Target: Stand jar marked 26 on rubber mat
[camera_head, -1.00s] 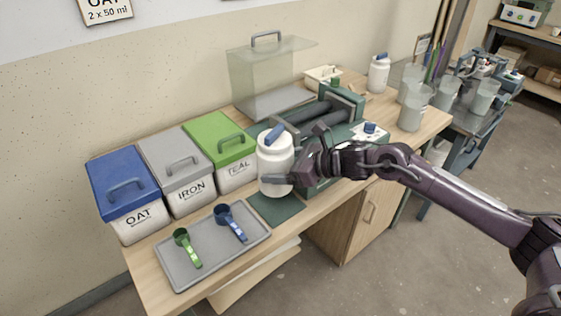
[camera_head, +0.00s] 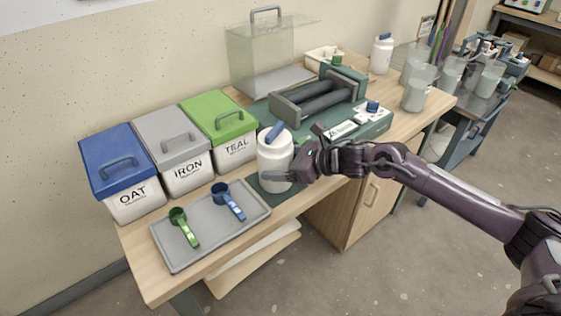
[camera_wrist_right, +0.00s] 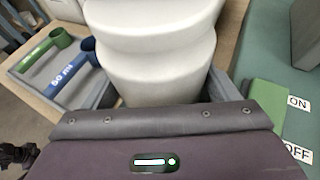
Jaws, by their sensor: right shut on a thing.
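A white jar (camera_head: 274,158) with a blue bar on its lid is upright between the fingers of my right gripper (camera_head: 284,176). The gripper is shut on the jar from the right side. No number shows on the jar's visible faces. In the right wrist view the jar's white body (camera_wrist_right: 155,60) fills the space between the fingers. My left gripper is not in view.
Left of the mat lies a grey tray (camera_head: 178,262) with a green scoop (camera_head: 184,228) and a blue scoop (camera_head: 229,201). Behind are the OAT (camera_head: 134,200), IRON (camera_head: 188,176) and TEAL (camera_head: 236,152) buckets. Another white jar (camera_head: 381,56) stands farther back.

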